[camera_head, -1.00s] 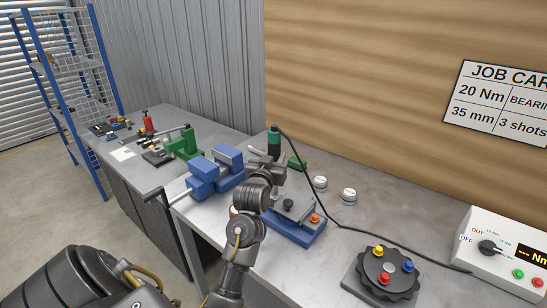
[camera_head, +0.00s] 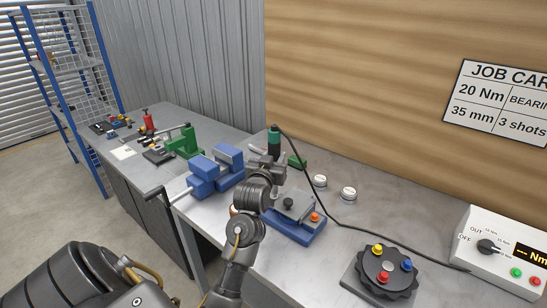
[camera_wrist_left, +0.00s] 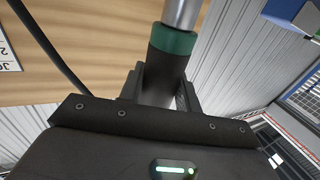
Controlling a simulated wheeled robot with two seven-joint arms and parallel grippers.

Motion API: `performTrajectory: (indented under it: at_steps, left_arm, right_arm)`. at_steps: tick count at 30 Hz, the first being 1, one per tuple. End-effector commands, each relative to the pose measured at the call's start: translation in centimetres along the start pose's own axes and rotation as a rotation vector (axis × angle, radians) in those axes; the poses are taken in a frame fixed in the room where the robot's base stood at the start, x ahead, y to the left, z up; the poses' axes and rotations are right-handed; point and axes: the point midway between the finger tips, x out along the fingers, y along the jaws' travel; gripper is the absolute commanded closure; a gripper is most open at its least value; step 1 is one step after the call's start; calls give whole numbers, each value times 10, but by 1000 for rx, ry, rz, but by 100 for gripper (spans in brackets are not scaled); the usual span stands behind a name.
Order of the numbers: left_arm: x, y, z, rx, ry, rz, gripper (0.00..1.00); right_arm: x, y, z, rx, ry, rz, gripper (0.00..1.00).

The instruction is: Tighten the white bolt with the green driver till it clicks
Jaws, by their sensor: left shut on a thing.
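The green driver (camera_head: 274,142) stands upright over the bench, its green band and dark top showing. A black cable runs from its top to the right. My left gripper (camera_head: 268,166) is shut around the driver's body. The left wrist view shows the driver's dark grip and green collar (camera_wrist_left: 173,40) between the two fingers, with a bare metal shaft beyond. I cannot pick out the white bolt for certain. My left arm hides part of the bench below the driver. My right gripper is not in view.
A blue-based fixture (camera_head: 296,230) with an orange button sits beside my left arm. A blue vise (camera_head: 215,170) is to its left. A black disc (camera_head: 365,264) with coloured knobs and a white control box (camera_head: 500,240) stand to the right. Two white-topped round pieces (camera_head: 348,194) lie behind.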

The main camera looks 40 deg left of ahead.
Motion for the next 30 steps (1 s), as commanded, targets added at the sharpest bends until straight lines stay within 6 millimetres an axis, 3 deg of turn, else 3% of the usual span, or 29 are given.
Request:
performTrajectory:
  at_steps: [30]
  left_arm:
    - [0, 0, 0, 0, 3, 0, 94]
  right_arm:
    - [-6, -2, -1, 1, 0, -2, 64]
